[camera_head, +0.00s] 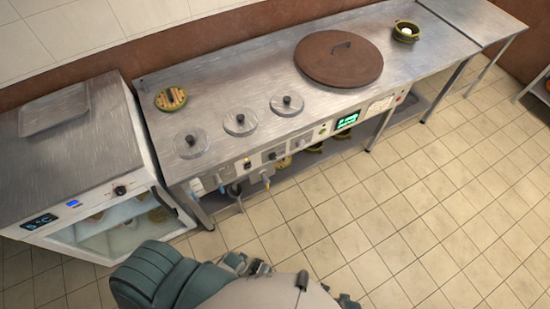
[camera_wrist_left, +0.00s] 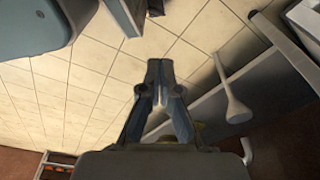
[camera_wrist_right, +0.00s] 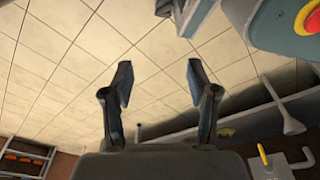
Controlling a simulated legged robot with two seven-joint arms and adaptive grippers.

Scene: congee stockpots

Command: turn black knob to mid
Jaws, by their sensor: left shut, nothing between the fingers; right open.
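A black knob (camera_head: 119,190) sits on the front of the white glass-fronted cabinet at the left in the head view. Another dark knob (camera_head: 271,156) is on the front panel of the long steel counter, beside a knob with a yellowish part (camera_head: 247,163). I cannot tell which is the task's knob, and their settings are too small to read. My left gripper (camera_wrist_left: 160,70) is shut and empty, over the floor near a counter leg. My right gripper (camera_wrist_right: 159,70) is open and empty, with tiled floor behind its fingers. Neither gripper touches a knob.
The counter (camera_head: 225,80) carries three glass lids with black handles (camera_head: 240,122), a large brown lid (camera_head: 338,58), a pot (camera_head: 405,31) and a yellowish trivet (camera_head: 171,98). A tray (camera_head: 54,115) lies on the cabinet. Tiled floor (camera_head: 400,210) is clear at the right.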

